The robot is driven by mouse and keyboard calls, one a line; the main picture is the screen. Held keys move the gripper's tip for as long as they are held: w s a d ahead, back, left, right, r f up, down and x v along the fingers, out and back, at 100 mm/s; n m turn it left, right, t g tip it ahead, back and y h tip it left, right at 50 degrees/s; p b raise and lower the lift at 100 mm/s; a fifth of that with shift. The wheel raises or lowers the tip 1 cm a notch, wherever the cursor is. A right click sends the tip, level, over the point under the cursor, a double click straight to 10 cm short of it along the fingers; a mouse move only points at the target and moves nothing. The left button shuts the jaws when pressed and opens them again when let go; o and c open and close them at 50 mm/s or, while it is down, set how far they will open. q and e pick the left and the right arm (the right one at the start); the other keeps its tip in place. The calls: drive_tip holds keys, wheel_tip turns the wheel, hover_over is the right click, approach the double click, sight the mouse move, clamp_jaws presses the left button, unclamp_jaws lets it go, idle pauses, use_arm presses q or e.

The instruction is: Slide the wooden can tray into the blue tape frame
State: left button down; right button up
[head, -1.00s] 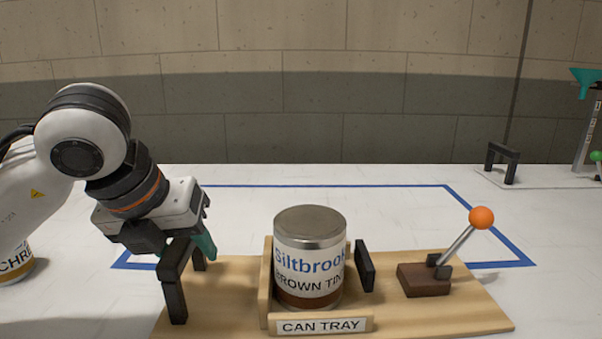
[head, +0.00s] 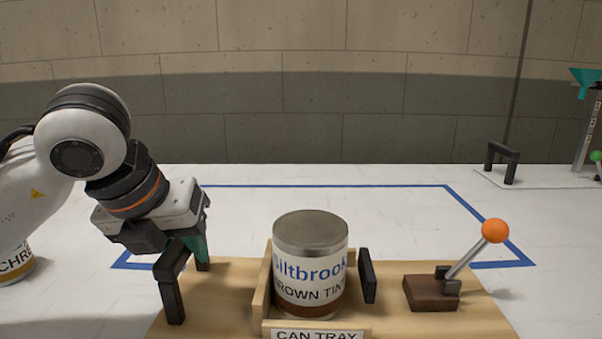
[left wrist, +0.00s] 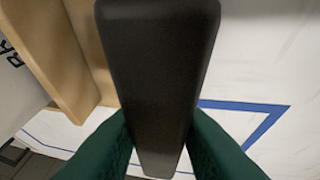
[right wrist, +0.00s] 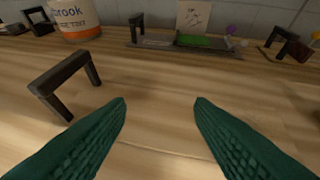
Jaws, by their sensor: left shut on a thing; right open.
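The wooden can tray (head: 385,325) lies on the white table with a label reading CAN TRAY. It carries a Siltbrook brown tint can (head: 310,270) standing upright in a wooden holder, and a lever with an orange knob (head: 495,230). My left gripper (head: 190,248) is shut on the black handle (head: 172,285) at the tray's left end; the left wrist view shows the handle (left wrist: 160,70) between its fingers. The blue tape frame (head: 350,186) lies behind the tray, whose back edge hides part of its front line. My right gripper (right wrist: 160,112) is open and empty above a wooden surface.
Another can (head: 14,262) stands at the far left. A black handle (head: 502,160) and a stand with a teal funnel (head: 586,80) are at the back right. The right wrist view shows a black handle (right wrist: 65,85) and an orange-banded can (right wrist: 75,20).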

idle(0.3)
use_arm(q)
drive_tip(key=shift+w+r, duration=0.15)
drive_tip(key=shift+w, duration=1.3)
drive_tip(key=shift+w+p, duration=0.5)
drive_tip(key=shift+w, duration=1.3)
drive_tip(key=shift+w+p, duration=0.4)
drive_tip(key=shift+w, duration=0.4)
use_arm(e)
drive_tip(key=shift+s+d+f+g+h, duration=0.2)
drive_tip(key=shift+s+d+f+g, duration=0.2)
drive_tip(key=shift+s+f+g, duration=0.5)
drive_tip(key=shift+s+d+f+g+h, duration=0.2)
drive_tip(key=shift+s+d+f+g, duration=0.4)
drive_tip(key=shift+s, duration=0.5)
drive_tip(key=shift+s+d+f+g+h, duration=0.25)
drive_tip(key=shift+s+f+g, duration=0.35)
drive_tip(key=shift+s+g, duration=0.3)
drive_tip(key=shift+s, duration=0.1)
